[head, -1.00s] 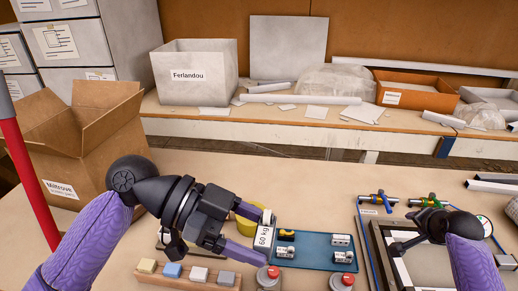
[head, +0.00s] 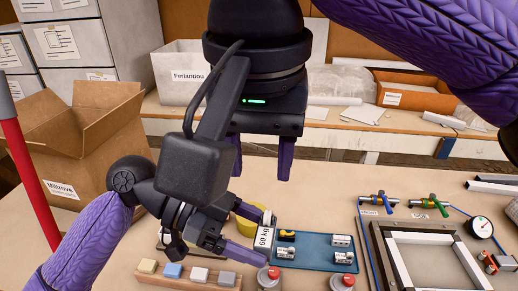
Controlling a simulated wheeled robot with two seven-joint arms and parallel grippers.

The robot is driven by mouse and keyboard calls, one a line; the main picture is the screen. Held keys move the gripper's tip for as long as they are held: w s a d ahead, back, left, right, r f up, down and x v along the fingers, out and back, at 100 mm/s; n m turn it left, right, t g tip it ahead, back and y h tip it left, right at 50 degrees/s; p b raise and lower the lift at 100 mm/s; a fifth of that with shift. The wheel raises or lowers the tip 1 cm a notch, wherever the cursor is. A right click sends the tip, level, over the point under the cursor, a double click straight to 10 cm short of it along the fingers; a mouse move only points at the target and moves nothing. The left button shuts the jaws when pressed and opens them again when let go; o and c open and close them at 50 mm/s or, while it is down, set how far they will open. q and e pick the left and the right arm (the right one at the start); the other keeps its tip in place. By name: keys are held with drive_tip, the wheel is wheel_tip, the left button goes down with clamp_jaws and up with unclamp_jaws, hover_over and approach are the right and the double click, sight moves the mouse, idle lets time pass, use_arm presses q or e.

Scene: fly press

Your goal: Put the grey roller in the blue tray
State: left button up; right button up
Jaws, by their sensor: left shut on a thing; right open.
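The blue tray (head: 315,262) lies on the bench at centre right, holding several small labelled pieces. My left gripper (head: 250,256) is low at the tray's left front corner, behind a red-topped round button. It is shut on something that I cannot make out. A white plate marked "60 kg" (head: 264,237) stands just above its fingertips at the tray's left edge. My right gripper (head: 260,172) is open and empty, pointing down, above and beyond my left gripper. I cannot pick out the grey roller with certainty; my arms hide part of the bench.
A wooden block with coloured cubes (head: 188,277) is in front. Red-topped buttons (head: 268,277) (head: 343,283) stand before the tray. A yellow round thing (head: 248,211) is partly hidden behind my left gripper. A framed fixture (head: 430,258) and valves (head: 428,203) are at right. Bench beyond the tray is clear.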

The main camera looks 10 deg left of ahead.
sight(261, 228)
drive_tip(key=f, duration=0.4)
drive_tip(key=w+f, duration=0.1)
drive_tip(key=f, duration=0.6)
drive_tip(key=shift+w+f, duration=0.2)
drive_tip(key=shift+f, duration=0.15)
drive_tip(key=shift+c, duration=0.3)
clamp_jaws()
use_arm(q)
drive_tip(key=o, duration=1.2)
drive_tip(key=shift+c, duration=0.2)
